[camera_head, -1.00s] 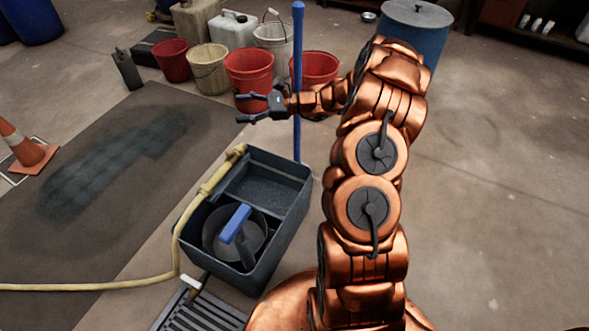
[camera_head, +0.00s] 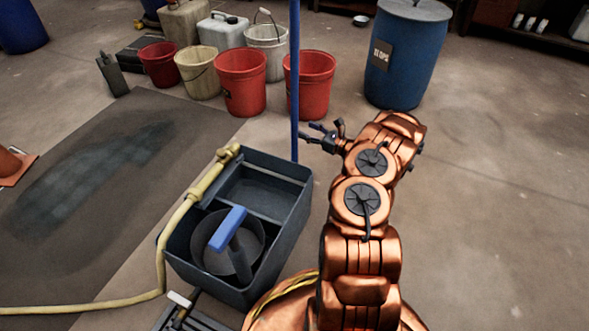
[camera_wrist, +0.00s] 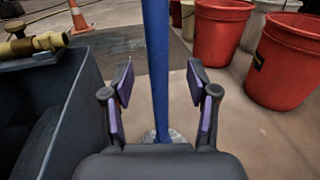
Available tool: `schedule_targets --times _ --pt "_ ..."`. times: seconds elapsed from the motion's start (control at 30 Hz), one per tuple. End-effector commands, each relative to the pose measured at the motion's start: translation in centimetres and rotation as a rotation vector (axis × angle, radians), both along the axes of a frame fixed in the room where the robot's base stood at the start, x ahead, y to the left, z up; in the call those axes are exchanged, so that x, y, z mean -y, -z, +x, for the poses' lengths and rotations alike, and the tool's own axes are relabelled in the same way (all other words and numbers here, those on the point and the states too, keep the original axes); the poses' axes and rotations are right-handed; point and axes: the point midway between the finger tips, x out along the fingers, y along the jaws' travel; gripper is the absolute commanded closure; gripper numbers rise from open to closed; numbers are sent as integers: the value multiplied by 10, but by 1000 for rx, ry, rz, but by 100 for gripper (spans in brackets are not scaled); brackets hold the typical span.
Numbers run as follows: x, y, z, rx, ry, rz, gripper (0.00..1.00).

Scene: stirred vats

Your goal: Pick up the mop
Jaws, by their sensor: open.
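The mop shows as an upright blue pole (camera_head: 294,85) standing just behind the right back corner of the dark mop bucket (camera_head: 303,195) in the head view. In the wrist view the blue pole (camera_wrist: 157,70) runs vertically between the two spread fingers, with a pale mop head (camera_wrist: 164,134) at its foot on the floor, partly hidden by my gripper. My gripper (camera_head: 312,133) is open and points left at the lower part of the pole. In the wrist view my gripper (camera_wrist: 160,95) has a gap on both sides of the pole; the pole's depth relative to the fingertips is hard to judge.
The bucket holds a wringer with a blue handle (camera_head: 227,229). A yellow hose (camera_head: 166,250) drapes over its left side. Red buckets (camera_head: 240,83), a cream bucket (camera_head: 200,73) and a blue drum (camera_head: 404,60) stand behind. The floor at right is clear.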

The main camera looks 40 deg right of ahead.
Motion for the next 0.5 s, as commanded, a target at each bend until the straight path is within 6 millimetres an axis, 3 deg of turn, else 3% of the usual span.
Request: schedule_targets --times 0.5 --pt "-19 4 48 2 -1 -2 41"
